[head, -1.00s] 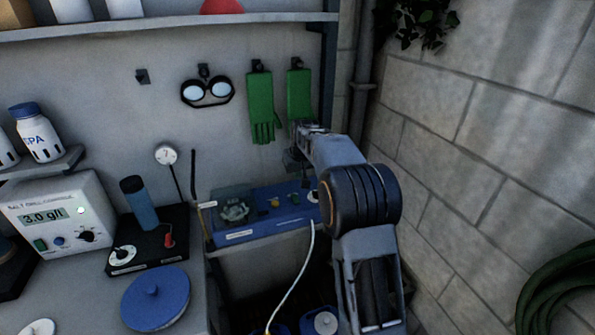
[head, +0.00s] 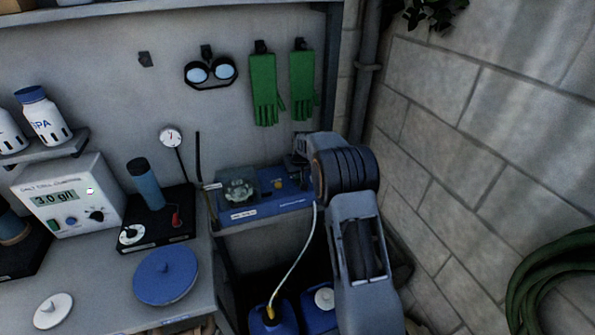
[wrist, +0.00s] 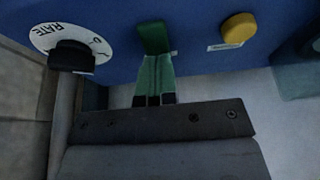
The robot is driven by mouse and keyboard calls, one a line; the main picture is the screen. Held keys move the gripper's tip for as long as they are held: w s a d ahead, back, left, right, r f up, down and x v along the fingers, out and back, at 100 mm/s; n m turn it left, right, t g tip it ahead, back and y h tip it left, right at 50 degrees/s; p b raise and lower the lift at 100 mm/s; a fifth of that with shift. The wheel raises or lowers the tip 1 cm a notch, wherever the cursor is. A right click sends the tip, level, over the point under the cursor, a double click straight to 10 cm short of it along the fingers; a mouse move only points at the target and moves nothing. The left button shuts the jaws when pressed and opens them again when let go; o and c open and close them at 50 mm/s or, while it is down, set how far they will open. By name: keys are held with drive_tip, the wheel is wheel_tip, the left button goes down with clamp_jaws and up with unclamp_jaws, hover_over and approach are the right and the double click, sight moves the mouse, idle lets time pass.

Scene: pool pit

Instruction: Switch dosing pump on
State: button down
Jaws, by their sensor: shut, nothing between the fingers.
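The dosing pump (head: 265,208) is a blue box on a shelf by the back wall, with a clear round pump head at its left. In the wrist view its blue front panel (wrist: 108,60) carries a green switch (wrist: 152,37), a black knob on a white RATE dial (wrist: 72,55) and a yellow button (wrist: 238,28). My gripper (wrist: 155,60) is shut and empty, its greenish fingers together just below the green switch. I cannot tell whether the tips touch it. In the head view my arm hides the pump's right end and the fingers.
A pale tube runs from the pump down to a blue canister (head: 272,322). A grey test console (head: 75,205) and a black stirrer base (head: 160,225) stand on the left bench. Green gloves (head: 264,90) hang above the pump. A block wall (head: 480,150) closes the right side.

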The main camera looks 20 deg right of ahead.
drive_tip(key=shift+w+f+b, duration=0.1)
drive_tip(key=shift+f+b, duration=0.4)
drive_tip(key=shift+b, duration=0.15)
drive_tip(key=shift+w, duration=0.1)
drive_tip(key=shift+r, duration=0.1)
drive_tip(key=shift+s+f, duration=0.2)
drive_tip(key=shift+s, duration=0.05)
drive_tip(key=shift+s+b, duration=0.5)
drive_tip(key=shift+s, duration=0.1)
drive_tip(key=shift+r, duration=0.1)
drive_tip(key=shift+r, duration=0.15)
